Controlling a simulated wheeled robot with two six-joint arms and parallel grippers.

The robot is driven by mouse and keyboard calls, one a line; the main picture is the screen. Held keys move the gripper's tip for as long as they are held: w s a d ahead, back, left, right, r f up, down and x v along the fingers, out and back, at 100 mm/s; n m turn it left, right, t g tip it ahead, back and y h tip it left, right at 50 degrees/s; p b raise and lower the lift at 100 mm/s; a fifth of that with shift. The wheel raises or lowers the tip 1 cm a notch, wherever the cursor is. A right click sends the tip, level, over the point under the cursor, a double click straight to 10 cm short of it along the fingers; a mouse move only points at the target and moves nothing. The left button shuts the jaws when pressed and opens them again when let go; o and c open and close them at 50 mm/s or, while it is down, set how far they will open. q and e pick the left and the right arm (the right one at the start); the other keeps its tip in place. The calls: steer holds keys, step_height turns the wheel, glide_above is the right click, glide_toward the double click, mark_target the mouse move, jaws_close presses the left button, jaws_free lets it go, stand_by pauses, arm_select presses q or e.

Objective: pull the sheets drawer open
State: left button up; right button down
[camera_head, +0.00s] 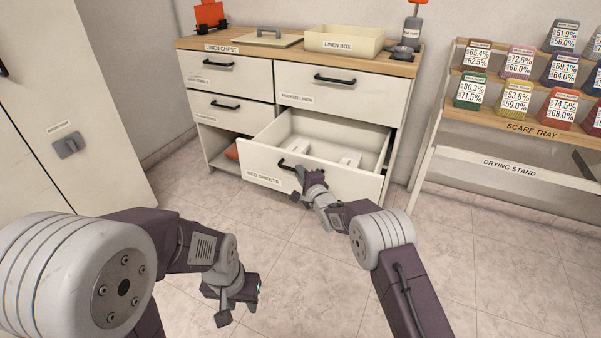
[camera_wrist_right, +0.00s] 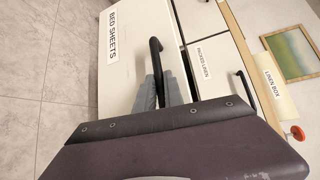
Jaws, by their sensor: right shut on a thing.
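The bed sheets drawer (camera_head: 265,177) is the low right drawer of the linen chest, with a white front labelled "BED SHEETS". It stands well out of the chest, and pale folded items (camera_head: 350,157) lie inside. My right gripper (camera_head: 303,177) is at its black bar handle (camera_head: 286,165). In the right wrist view the grey fingers (camera_wrist_right: 160,92) are closed around the handle (camera_wrist_right: 154,55). My left gripper (camera_head: 238,298) hangs over the floor at the lower left, its jaws apart and empty, away from the chest.
The chest top (camera_head: 290,45) carries a linen box (camera_head: 344,41), a lid with a grey handle, and small items. The other drawers (camera_head: 335,90) are shut. A white cabinet (camera_head: 75,110) stands left, a drying stand (camera_head: 500,170) right. The tiled floor before the drawer is clear.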

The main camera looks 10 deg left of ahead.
steer(key=shift+s, duration=0.1)
stand_by(0.3)
steer(key=c, duration=1.5)
jaws_free()
steer(key=shift+o, duration=0.2)
steer(key=v, duration=0.9)
steer(key=shift+b, duration=0.3)
